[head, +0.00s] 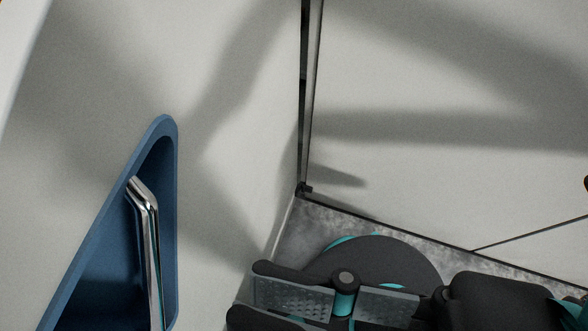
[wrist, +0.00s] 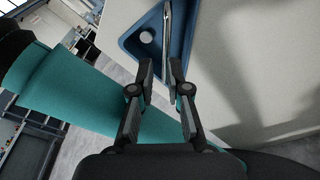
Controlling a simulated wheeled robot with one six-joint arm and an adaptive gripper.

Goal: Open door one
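A pale door panel (head: 90,110) fills the left of the head view, and it also shows in the wrist view (wrist: 265,60). It carries a blue recessed pocket (head: 168,150) with a shiny metal bar handle (head: 152,235) inside; no door number is readable. In the wrist view the blue pocket (wrist: 138,38) and handle (wrist: 167,28) lie just beyond my fingertips.
Another pale panel (head: 450,90) stands to the right, past a dark vertical gap (head: 303,100). Grey floor (head: 310,225) shows at its foot. The wrist view shows a hall with windows and equipment (wrist: 25,150) at the left.

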